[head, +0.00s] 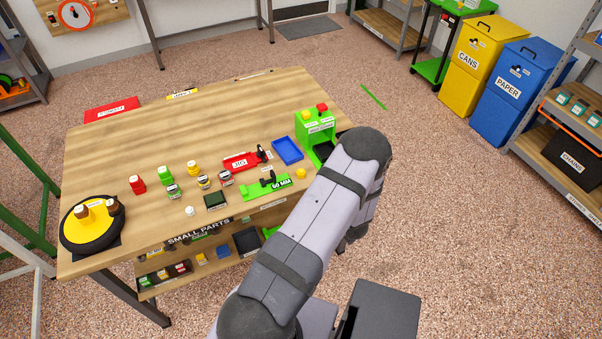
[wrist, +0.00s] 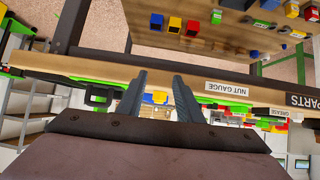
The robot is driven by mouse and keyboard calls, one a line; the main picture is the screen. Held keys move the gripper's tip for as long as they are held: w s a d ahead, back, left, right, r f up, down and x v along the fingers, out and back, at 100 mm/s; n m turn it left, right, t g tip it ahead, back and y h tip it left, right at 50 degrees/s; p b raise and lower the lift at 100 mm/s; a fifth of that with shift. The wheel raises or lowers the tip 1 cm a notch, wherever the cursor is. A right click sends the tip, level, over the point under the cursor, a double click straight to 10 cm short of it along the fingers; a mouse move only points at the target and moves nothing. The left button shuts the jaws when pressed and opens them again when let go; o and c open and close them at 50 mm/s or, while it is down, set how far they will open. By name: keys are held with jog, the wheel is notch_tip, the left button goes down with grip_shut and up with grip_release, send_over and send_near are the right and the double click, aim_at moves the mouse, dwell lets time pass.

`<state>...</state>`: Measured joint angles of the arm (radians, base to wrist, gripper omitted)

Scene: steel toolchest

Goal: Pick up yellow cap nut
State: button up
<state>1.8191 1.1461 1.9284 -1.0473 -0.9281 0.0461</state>
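A small yellow rounded piece, which looks like the yellow cap nut (head: 300,173), sits near the front edge of the wooden table, right of the green 50 MM gauge (head: 266,186). My gripper is hidden behind my arm in the head view. In the wrist view my gripper (wrist: 158,77) is open, with its two fingers apart and nothing held between the tips. The table's edge runs across behind the fingers. A small yellow patch (wrist: 160,97) shows between the fingers; I cannot tell whether it is the cap nut.
A green dispenser (head: 314,125) and a blue tray (head: 287,150) stand near the cap nut. A red jig (head: 241,162), several jars and a yellow-topped turntable (head: 92,222) stand further left. A lower shelf (head: 168,287) holds small bins.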

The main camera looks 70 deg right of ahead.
jog(key=t+h, duration=0.1)
jog(key=t, duration=0.1)
send_near(302, 172)
jog(key=x, duration=0.3)
jog(key=shift+p+x, duration=1.7)
jog(key=shift+x, duration=1.75)
jog(key=shift+c, duration=0.6)
grip_shut()
